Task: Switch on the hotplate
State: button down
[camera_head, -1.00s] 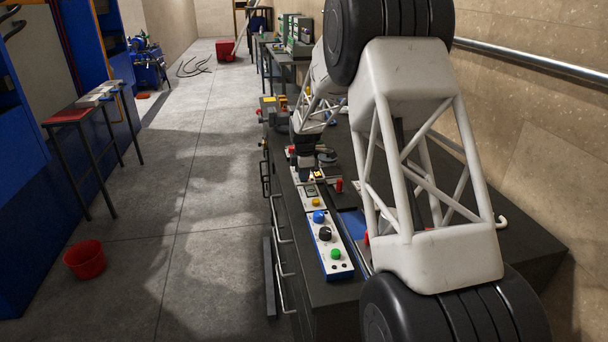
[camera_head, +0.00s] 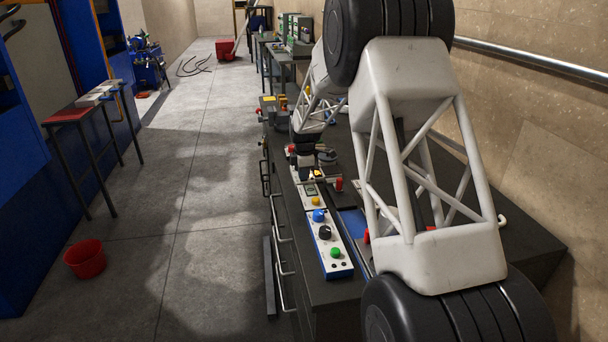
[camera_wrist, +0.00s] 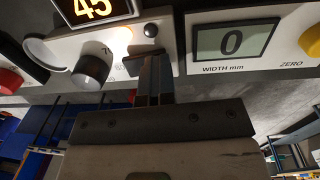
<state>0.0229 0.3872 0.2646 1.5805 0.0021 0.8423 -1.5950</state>
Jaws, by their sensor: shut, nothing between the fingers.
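The hotplate's pale front panel (camera_wrist: 170,42) fills the upper left of the wrist view. A small lamp (camera_wrist: 124,33) glows warm white beside a small black button (camera_wrist: 150,30). My gripper (camera_wrist: 153,58) is shut and empty, its fingertips at the panel just below the lamp and button. They partly hide a small dark part there; whether they touch it I cannot tell. The hotplate's display (camera_head: 317,174) shows small in the head view.
A width gauge (camera_wrist: 232,42) reading 0 stands right of the hotplate, with a yellow ZERO button (camera_wrist: 314,40). On the dark bench (camera_head: 530,235) lies a blue-edged control box (camera_head: 333,250) with blue, black and green controls. My arm hides much of the bench.

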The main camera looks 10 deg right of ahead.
jog(key=shift+w+f, duration=0.45)
jog(key=shift+f, duration=0.15)
notch_tip(320, 180, up, 15)
jog(key=shift+s+r, duration=0.15)
jog(key=shift+s, duration=0.3)
dwell(0.3)
dwell(0.3)
